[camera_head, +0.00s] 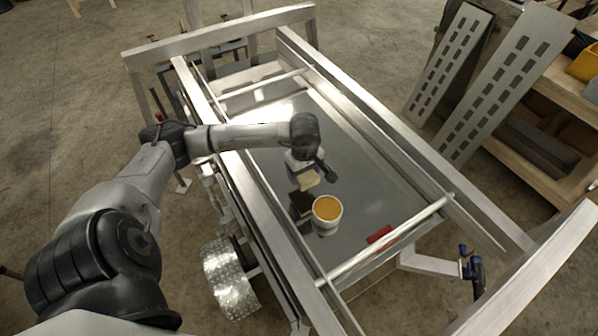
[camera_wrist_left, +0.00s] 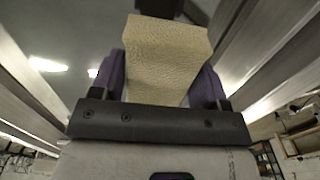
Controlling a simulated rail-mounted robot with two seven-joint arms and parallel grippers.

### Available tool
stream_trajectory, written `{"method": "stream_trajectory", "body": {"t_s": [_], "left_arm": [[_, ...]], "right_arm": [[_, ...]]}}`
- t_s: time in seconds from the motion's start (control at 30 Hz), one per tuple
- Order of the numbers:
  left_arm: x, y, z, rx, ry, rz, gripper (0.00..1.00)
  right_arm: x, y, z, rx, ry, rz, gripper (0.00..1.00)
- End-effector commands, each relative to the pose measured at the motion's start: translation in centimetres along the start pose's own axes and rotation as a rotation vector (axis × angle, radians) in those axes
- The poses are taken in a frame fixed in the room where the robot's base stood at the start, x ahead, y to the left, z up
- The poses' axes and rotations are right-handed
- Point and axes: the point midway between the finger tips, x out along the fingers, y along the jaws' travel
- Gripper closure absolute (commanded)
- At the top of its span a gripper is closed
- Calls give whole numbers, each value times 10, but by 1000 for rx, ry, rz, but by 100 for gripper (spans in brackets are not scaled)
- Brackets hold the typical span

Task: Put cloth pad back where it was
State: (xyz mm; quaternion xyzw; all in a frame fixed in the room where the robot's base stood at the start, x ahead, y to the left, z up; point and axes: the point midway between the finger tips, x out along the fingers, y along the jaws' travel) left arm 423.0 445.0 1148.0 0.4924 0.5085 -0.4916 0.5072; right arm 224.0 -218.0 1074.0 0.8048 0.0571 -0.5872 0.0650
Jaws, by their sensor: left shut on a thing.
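The cloth pad (camera_head: 307,181) is a small tan block in the head view, above the grey trailer bed (camera_head: 365,185). In the left wrist view the cloth pad (camera_wrist_left: 165,60) has a rough beige surface and fills the space between two purple fingers. My left gripper (camera_head: 309,176) is shut on it, pointing down inside the trailer frame. In the wrist view the left gripper (camera_wrist_left: 163,85) shows a finger on each side of the pad. The gap between pad and bed is hard to judge. My right gripper is not in view.
A white bucket (camera_head: 326,222) with orange contents stands close to the pad. A dark patch or block (camera_head: 301,204) lies left of the bucket. A red item (camera_head: 380,235) lies near the bed's front end. Metal rails (camera_head: 385,130) border the bed; its right middle is clear.

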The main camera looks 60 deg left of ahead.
Motion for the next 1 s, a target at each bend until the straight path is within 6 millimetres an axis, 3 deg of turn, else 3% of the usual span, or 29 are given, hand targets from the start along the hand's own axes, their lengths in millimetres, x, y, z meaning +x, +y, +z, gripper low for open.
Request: {"method": "stream_trajectory", "body": {"t_s": [0.1, 0.33, 0.47, 0.8, 1.0], "left_arm": [[11, 4, -20, -4, -1, -2, 50], [26, 10, -42, 0, -2, 0, 50], [29, 11, -45, 2, -2, 0, 50], [65, 11, -44, 2, -3, 0, 50], [68, 11, -45, 4, -1, 1, 50]], "right_arm": [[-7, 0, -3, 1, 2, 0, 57], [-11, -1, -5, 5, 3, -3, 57], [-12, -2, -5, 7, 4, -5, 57], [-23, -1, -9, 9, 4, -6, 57], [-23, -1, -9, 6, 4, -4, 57]]}}
